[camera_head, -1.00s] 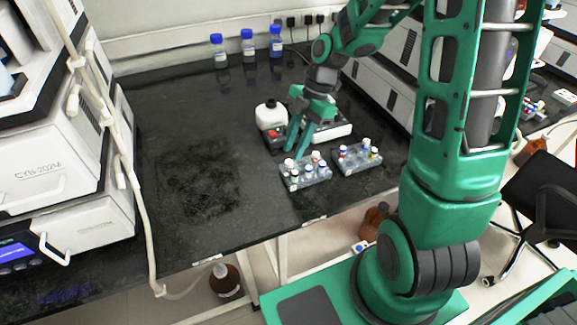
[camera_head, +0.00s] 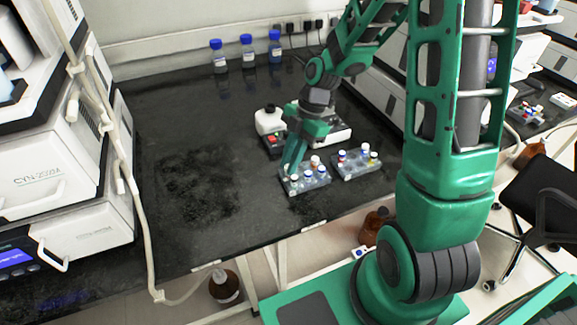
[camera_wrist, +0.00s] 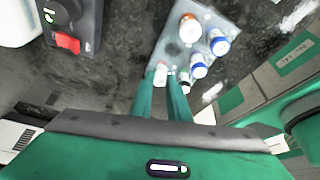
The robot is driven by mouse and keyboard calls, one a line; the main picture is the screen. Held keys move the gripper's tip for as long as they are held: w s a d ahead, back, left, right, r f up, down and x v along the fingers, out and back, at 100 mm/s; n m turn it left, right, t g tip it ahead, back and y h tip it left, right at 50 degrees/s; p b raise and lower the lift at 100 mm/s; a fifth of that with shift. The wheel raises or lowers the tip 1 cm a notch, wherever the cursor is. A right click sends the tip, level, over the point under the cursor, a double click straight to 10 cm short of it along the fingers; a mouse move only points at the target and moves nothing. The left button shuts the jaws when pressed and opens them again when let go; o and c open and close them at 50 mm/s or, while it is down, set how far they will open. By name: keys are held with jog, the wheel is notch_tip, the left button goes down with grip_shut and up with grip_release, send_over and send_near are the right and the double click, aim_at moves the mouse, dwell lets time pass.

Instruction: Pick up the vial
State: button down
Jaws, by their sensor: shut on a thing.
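The near-left vial rack (camera_head: 313,187) is a grey tray on the dark bench holding several small vials with white and blue caps. My gripper (camera_head: 289,169) is low over its back-left corner. In the wrist view, the two green fingertips (camera_wrist: 168,80) are closed on a vial (camera_wrist: 161,73) with a whitish-red top at the near end of the rack (camera_wrist: 172,48). Its lower part is hidden, so I cannot tell whether it still sits in its slot. Blue-capped vials (camera_wrist: 199,68) and an orange-white one (camera_wrist: 189,30) stand close by.
A second rack of vials (camera_head: 357,166) stands just to the right. Blue-capped bottles (camera_head: 247,55) stand at the back. The bench's left half is clear.

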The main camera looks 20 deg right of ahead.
jog(key=shift+r, duration=0.15)
notch_tip(320, 180, up, 4)
jog(key=shift+f, duration=0.1)
jog(key=s+a+r, duration=0.6)
jog(key=a+r, duration=0.1)
jog(key=a, duration=0.3)
jog(key=c, duration=2.2)
grip_release()
grip_shut()
jog(key=shift+f, duration=0.1)
